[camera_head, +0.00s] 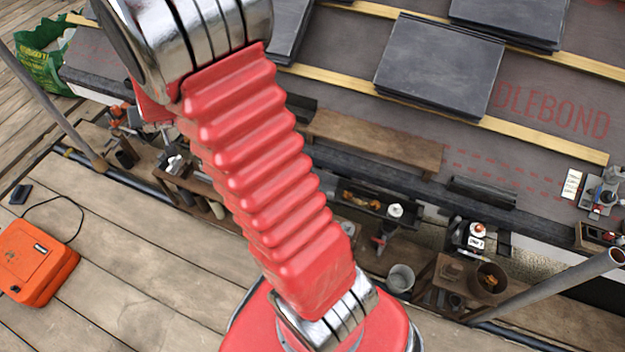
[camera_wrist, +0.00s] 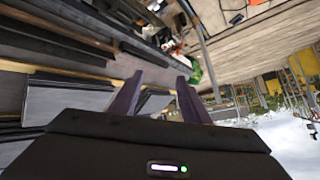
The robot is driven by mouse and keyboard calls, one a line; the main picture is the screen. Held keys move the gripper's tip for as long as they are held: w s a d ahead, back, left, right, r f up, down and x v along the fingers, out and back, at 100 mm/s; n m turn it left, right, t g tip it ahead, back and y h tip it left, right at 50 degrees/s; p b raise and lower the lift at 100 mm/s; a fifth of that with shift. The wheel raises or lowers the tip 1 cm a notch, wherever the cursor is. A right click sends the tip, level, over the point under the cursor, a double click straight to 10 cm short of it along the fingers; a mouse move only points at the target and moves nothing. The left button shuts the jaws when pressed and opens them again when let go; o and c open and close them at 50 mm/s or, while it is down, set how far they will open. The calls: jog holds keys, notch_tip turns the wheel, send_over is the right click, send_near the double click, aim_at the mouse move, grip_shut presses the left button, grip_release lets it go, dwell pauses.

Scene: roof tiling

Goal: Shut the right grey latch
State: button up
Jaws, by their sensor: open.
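An orange case (camera_head: 38,262) lies on the wooden planks at the left edge of the head view, partly cut off by the frame. It has small dark and light fittings, too small for me to tell which is the right grey latch or whether it is open or shut. My gripper (camera_wrist: 158,100) is open in the wrist view, with its two dark fingers apart and nothing seen between them. It is out of sight in the head view, where my red arm covers the middle. I cannot make out the latch in the wrist view.
Slate stacks (camera_head: 440,65) lie on the battened roof at the top. A low bench with tools and a grey bucket (camera_head: 400,278) runs along the roof edge. Scaffold poles (camera_head: 60,95) stand at both sides. A black cord (camera_head: 75,205) lies near the case; planks are mostly clear.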

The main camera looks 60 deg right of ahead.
jog(key=s+d+f+m+g+h, duration=0.1)
jog(key=d+f+m+h, duration=0.4)
jog(key=d+f, duration=1.35)
jog(key=s+d+f+m+g+h, duration=0.1)
jog(key=s+d+f+h, duration=0.15)
jog(key=s+f, duration=0.45)
jog(key=s+d+f+m+g+h, duration=0.1)
jog(key=s+d+f+h, duration=0.2)
jog(key=f, duration=0.5)
jog(key=m+g+h, duration=0.1)
jog(key=g+h, duration=0.3)
send_near(330, 196)
jog(key=r, duration=0.1)
jog(key=shift+d+r, duration=0.15)
jog(key=shift+d, duration=0.2)
jog(key=shift+d, duration=0.1)
jog(key=w+d, duration=0.2)
jog(key=d, duration=1.1)
jog(key=shift+d, duration=0.25)
